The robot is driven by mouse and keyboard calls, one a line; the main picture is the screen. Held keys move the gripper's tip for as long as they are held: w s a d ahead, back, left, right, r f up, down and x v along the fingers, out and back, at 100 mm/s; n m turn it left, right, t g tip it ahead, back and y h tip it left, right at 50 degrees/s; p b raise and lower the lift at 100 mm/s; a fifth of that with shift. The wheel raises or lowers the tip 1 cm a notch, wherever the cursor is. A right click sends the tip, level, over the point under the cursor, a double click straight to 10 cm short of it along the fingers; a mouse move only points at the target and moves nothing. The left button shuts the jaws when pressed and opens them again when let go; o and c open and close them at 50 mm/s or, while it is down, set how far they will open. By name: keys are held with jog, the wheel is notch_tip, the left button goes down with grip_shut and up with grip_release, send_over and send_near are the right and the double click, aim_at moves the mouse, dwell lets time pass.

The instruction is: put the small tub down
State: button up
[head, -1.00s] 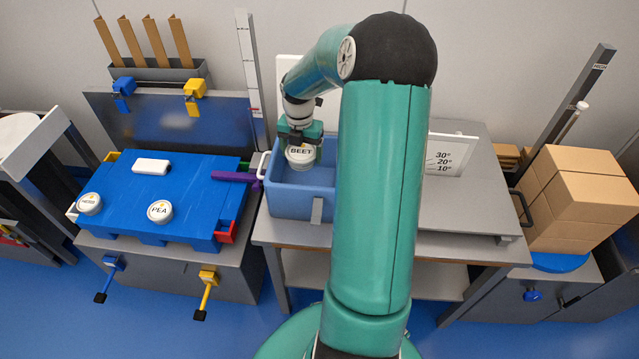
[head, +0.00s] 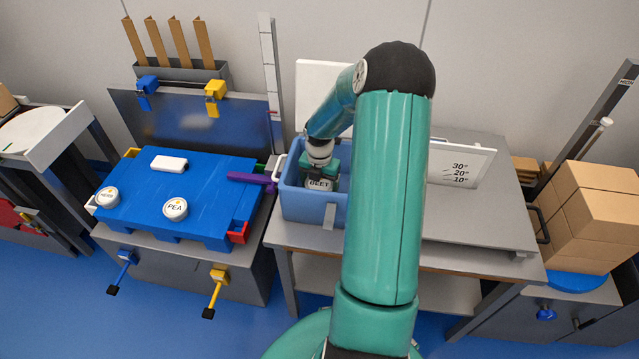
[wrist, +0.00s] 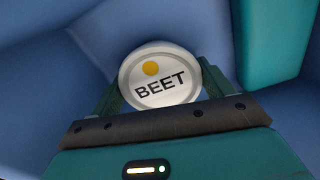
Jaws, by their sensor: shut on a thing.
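The small tub (head: 320,184) is white with a round lid reading BEET and a yellow dot. It also shows in the wrist view (wrist: 160,78), between the two fingers of my gripper (wrist: 158,92). My gripper is shut on the tub. In the head view my gripper (head: 322,172) is down inside the blue crate (head: 300,205), with the tub below the crate's rim. The tub's underside is hidden, so I cannot tell whether it touches the crate floor. Blue crate walls surround it in the wrist view.
Left of the crate, a blue platform (head: 155,200) holds a HERB tub (head: 107,197), a PEA tub (head: 175,209) and a white block (head: 169,164). A purple bar (head: 250,180) reaches toward the crate. An angle board (head: 460,164) stands right. Cardboard boxes (head: 600,205) are far right.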

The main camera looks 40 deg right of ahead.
jog(key=shift+w+f, duration=0.1)
jog(key=shift+f, duration=0.05)
jog(key=o, duration=1.1)
jog(key=shift+c, duration=0.2)
notch_tip(320, 180, up, 12)
jog(key=a+r+m+h, duration=0.2)
jog(key=a+r+m, duration=0.3)
jog(key=a+r, duration=0.4)
jog(key=s+a+r+m+t, duration=0.2)
jog(key=s+a+r+m, duration=0.2)
jog(key=s+a+m, duration=0.1)
jog(key=s+a+r+m+t+y, duration=0.1)
jog(key=s+a+r+m, duration=0.3)
jog(key=a, duration=0.6)
jog(key=s+a+r+m+t+y, duration=0.1)
jog(key=s+a+r+m+t, duration=0.1)
jog(key=s+a+r+m, duration=0.2)
jog(key=s+a+m, duration=0.3)
jog(key=s+m, duration=0.1)
jog(key=m, duration=0.1)
jog(key=shift+a+t, duration=0.15)
jog(key=shift+t, duration=0.15)
